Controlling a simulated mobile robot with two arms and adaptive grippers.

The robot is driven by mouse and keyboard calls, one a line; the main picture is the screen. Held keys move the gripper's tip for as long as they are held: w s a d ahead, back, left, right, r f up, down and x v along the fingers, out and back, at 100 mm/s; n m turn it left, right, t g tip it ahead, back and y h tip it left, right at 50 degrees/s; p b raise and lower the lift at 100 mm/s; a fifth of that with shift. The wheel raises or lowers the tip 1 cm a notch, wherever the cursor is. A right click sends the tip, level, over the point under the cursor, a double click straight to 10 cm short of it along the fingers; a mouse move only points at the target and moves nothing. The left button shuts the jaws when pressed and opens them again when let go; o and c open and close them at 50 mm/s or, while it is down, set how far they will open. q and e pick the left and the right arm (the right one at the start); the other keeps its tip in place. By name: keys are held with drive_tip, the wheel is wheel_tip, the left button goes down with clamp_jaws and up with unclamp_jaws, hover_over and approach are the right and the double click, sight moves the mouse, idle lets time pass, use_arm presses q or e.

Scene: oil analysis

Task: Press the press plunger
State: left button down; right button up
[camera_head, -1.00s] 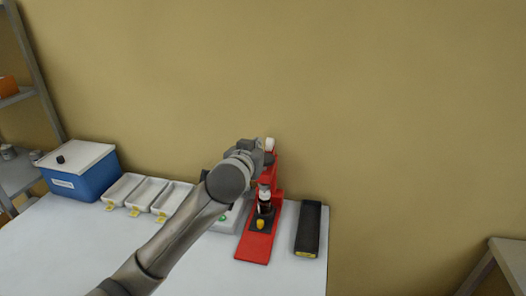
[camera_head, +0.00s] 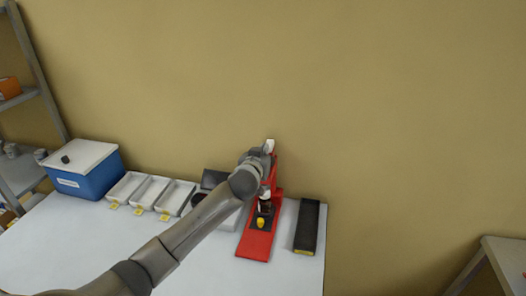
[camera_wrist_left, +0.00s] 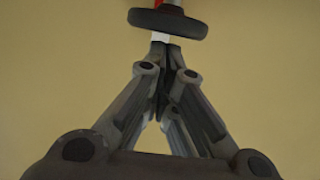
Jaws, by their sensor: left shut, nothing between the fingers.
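A red press (camera_head: 257,244) stands on the white table. A small bottle (camera_head: 265,202) with a dark body and a yellow cap piece (camera_head: 261,223) in front sit on its base. A white knob (camera_head: 269,144) shows at the top of the press. My left gripper (camera_head: 267,153) is beside the upper part of the press, partly hidden by my arm. In the left wrist view the left gripper (camera_wrist_left: 166,46) is shut and empty. Its tips are close to a dark disc (camera_wrist_left: 167,24) with a white piece below it; contact cannot be told. My right gripper is out of view.
A black bar-shaped block (camera_head: 308,226) lies right of the press. Left of it are a grey device (camera_head: 222,221), partly behind my arm, white trays (camera_head: 150,194) and a blue box (camera_head: 92,181). The table's front is clear.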

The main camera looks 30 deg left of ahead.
use_arm(q)
drive_tip(key=shift+f, duration=0.25)
wheel_tip(320, 180, down, 3)
drive_tip(key=shift+d+r+b, duration=0.1)
drive_tip(key=shift+r+b, duration=0.05)
drive_tip(key=shift+b, duration=1.05)
drive_tip(key=shift+s, duration=0.1)
